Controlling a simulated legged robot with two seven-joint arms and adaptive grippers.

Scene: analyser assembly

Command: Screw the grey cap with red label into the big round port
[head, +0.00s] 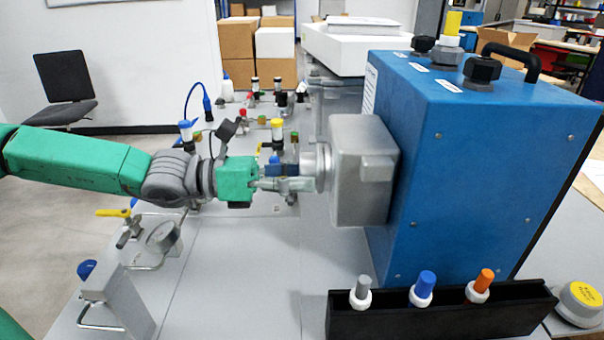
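My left gripper (300,184) reaches in from the left, with its fingers at the left face of the grey housing (365,170) on the blue analyser (480,170). A round grey metal part (322,166) sits between the fingers and the housing, touching or nearly touching both. I cannot tell whether it is the cap, the port or both together. No red label shows. The port opening faces away from me and is hidden. Whether the fingers are shut on the round part cannot be told. My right gripper is not in view.
A black rack (440,315) in front holds grey, blue and orange plugs. A round yellow-labelled cap (580,302) lies right of it. Valves and a gauge (162,238) stand at front left; several coloured fittings (277,130) stand behind the gripper. The grey table front (250,270) is clear.

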